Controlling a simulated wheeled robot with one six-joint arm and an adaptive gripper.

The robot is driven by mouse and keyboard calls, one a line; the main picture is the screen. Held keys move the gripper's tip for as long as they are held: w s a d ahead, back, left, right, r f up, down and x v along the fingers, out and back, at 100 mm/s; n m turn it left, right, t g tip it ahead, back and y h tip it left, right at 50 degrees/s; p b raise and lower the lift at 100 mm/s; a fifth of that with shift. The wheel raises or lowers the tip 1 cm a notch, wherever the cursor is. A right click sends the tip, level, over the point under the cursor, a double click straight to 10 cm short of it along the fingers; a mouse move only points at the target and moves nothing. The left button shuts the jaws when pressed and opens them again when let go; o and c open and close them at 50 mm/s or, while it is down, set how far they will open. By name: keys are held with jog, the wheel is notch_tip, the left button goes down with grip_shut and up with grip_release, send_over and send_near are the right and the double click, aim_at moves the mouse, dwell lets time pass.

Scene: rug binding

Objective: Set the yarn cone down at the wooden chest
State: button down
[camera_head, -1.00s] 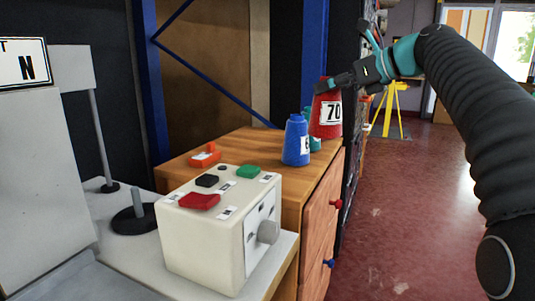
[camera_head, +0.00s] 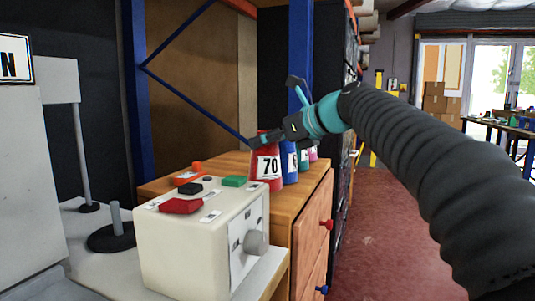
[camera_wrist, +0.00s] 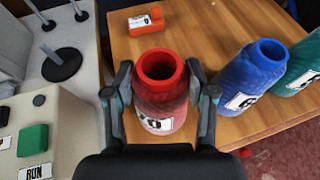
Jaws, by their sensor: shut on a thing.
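The red yarn cone (camera_head: 266,163), labelled 70, is upright in my gripper (camera_head: 250,143). In the wrist view the red cone (camera_wrist: 158,95) stands between the two fingers of my gripper (camera_wrist: 160,95), which are shut on its sides. It is over the top of the wooden chest (camera_head: 318,190), left of the blue cone (camera_head: 290,165). I cannot tell whether its base touches the wood. The chest top (camera_wrist: 215,45) also shows bare wood behind the cone in the wrist view.
The blue cone (camera_wrist: 250,75) and a teal cone (camera_wrist: 305,65) stand close on the right, with a pink one (camera_head: 313,153) farther back. An orange object (camera_wrist: 146,22) lies behind. A cream control box (camera_head: 195,240) with coloured buttons stands in front.

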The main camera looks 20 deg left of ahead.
jog(key=shift+f, duration=0.95)
jog(key=shift+r, duration=0.1)
jog(key=shift+c, duration=1.9)
grip_release()
jog(key=shift+d, duration=0.1)
jog(key=p+v, duration=0.1)
jog(key=v, duration=1)
jog(key=shift+d+r, duration=0.2)
jog(key=shift+d, duration=0.15)
